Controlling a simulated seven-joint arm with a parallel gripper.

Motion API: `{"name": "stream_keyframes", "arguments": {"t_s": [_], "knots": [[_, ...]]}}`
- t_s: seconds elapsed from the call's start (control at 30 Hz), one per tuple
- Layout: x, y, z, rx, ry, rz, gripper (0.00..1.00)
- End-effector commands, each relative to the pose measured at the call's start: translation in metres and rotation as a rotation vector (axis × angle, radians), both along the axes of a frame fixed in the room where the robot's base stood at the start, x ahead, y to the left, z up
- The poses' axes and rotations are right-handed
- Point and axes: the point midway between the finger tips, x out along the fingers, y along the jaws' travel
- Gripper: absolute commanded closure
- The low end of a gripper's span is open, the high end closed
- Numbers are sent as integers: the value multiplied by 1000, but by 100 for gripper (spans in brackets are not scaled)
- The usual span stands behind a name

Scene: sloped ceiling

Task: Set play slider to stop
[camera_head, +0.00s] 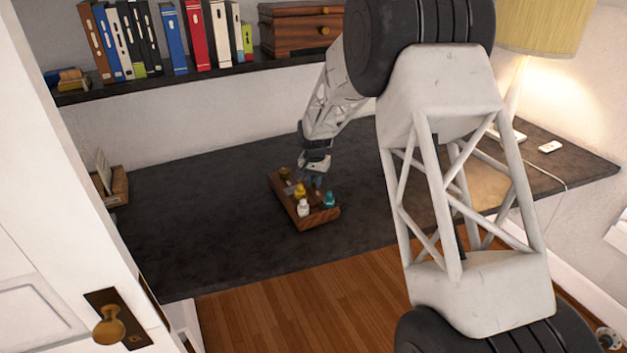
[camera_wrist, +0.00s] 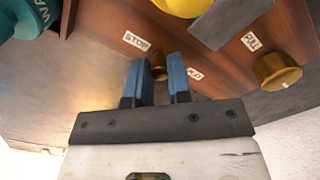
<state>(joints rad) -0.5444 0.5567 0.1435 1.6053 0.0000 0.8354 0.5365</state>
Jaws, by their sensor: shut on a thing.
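The wooden box (camera_head: 312,218) sits on the dark desk. In the wrist view its panel (camera_wrist: 105,20) carries a STOP label (camera_wrist: 136,40) and a partly hidden label (camera_wrist: 194,74), seemingly PLAY. A small brass slider knob (camera_wrist: 160,70) lies between these two labels. My gripper (camera_wrist: 158,62) has its blue fingers on either side of this knob, shut on it. The finger on the right is near the partly hidden label. In the head view my gripper (camera_head: 315,178) is at the back of the box, and the knob is too small to make out there.
A larger brass dial (camera_wrist: 277,70) stands right of the fingers. Yellow (camera_head: 300,190), white (camera_head: 303,207) and teal (camera_head: 330,199) bottle-like pieces stand on the box. A grey metal strip (camera_wrist: 230,22) crosses the panel. The desk (camera_head: 200,220) left of the box is clear.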

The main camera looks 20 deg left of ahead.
Motion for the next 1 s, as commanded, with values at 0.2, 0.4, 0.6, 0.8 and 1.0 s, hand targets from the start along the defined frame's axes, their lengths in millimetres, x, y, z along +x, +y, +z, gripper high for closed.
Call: {"name": "stream_keyframes", "arguments": {"t_s": [0.2,0.4,0.6,0.8,1.0], "knots": [[0,0,0,-1,1,0,60],[0,0,0,0,1,0,55],[0,0,2,0,0,0,55],[0,0,15,0,0,0,55],[0,0,39,0,-1,0,55]]}}
